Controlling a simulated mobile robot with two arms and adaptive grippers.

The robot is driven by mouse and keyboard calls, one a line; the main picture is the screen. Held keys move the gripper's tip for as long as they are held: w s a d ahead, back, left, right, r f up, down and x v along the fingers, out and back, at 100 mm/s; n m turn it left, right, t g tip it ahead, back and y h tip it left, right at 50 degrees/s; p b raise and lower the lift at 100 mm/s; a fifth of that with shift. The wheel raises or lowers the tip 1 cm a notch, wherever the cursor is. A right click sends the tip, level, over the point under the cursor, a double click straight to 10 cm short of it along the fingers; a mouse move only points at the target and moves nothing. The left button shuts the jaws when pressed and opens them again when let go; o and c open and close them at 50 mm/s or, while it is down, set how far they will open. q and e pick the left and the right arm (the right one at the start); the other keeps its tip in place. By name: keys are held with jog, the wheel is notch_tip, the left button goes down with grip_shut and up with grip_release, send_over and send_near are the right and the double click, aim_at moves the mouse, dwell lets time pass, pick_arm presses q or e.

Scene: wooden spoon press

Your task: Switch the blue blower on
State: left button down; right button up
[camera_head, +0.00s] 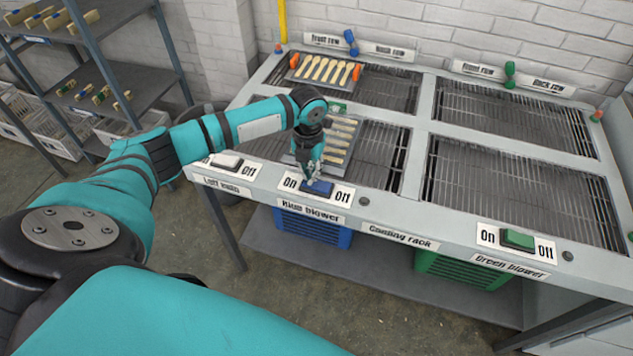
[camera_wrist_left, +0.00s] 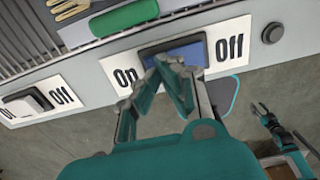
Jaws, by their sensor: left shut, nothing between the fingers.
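The blue rocker switch (camera_head: 317,187) sits on the front edge of the cooling rack between the words "On" and "Off", above the label "Blue blower". The blue blower (camera_head: 312,226) hangs under the rack below it. My left gripper (camera_head: 311,181) is shut and empty, with its tips at the switch on its "On" side. In the left wrist view the fingertips (camera_wrist_left: 168,62) overlap the blue switch (camera_wrist_left: 188,52) and hide part of it; I cannot tell whether they touch it. In that view another gripper (camera_wrist_left: 262,110) shows at the right, its jaw state unclear.
A green switch (camera_head: 517,239) with "On" and "Off" is on the right, above the green blower (camera_head: 463,268). A white switch (camera_head: 226,160) is to the left. Trays of wooden spoons (camera_head: 325,70) lie on the rack's left half; the right grates (camera_head: 515,115) are bare.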

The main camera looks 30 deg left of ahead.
pick_arm(q)
jog(key=shift+f+b, duration=0.3)
jog(key=shift+f, duration=0.35)
jog(key=shift+r, duration=0.1)
notch_tip(320, 180, up, 7)
jog(key=p, duration=0.7)
dwell(0.3)
dwell(0.3)
